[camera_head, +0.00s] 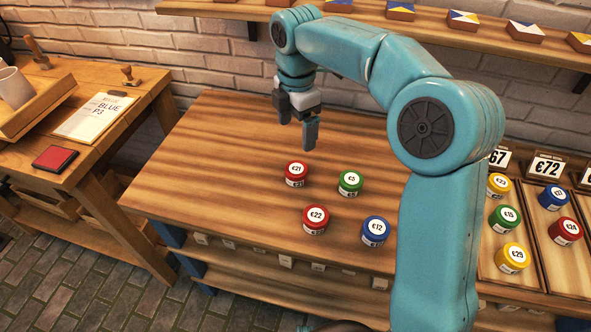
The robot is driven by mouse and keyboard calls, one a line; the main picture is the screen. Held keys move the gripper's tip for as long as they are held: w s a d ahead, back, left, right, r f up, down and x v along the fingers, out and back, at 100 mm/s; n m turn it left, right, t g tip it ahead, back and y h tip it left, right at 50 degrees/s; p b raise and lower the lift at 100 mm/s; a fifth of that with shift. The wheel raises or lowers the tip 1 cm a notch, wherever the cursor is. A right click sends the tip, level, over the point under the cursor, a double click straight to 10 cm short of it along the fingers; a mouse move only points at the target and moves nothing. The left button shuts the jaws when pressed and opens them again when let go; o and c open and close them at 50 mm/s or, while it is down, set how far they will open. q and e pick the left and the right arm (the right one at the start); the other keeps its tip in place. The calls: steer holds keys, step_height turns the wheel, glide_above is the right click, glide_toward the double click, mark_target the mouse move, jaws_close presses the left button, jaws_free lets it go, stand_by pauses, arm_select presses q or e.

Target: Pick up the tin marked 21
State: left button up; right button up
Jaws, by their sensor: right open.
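The tin marked 21 (295,175) is a small round red tin with a white label on its lid. It stands upright on the wooden table (200,170). Close to it stand a green tin marked 5 (350,184), a red tin marked 22 (315,220) and a blue tin marked 12 (375,231). My right gripper (302,130) points down above the table, just behind and above the tin marked 21. It is open and empty, and apart from the tin. My left gripper does not show.
On the right, wooden trays (541,262) hold several coloured tins beside price cards such as 72 (546,166). A wall shelf (450,35) with patterned tiles runs behind. A side table at left holds a clipboard (96,117) and a red ink pad (55,158). The table's left part is clear.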

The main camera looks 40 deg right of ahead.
steer(key=b, duration=0.1)
glide_above(296, 169)
step_height(296, 169, down, 8)
steer(key=shift+d, duration=0.1)
step_height(296, 169, down, 6)
steer(key=shift+f+b, duration=0.25)
steer(key=shift+b, duration=0.35)
steer(key=shift+c, duration=1)
steer(key=c, duration=1)
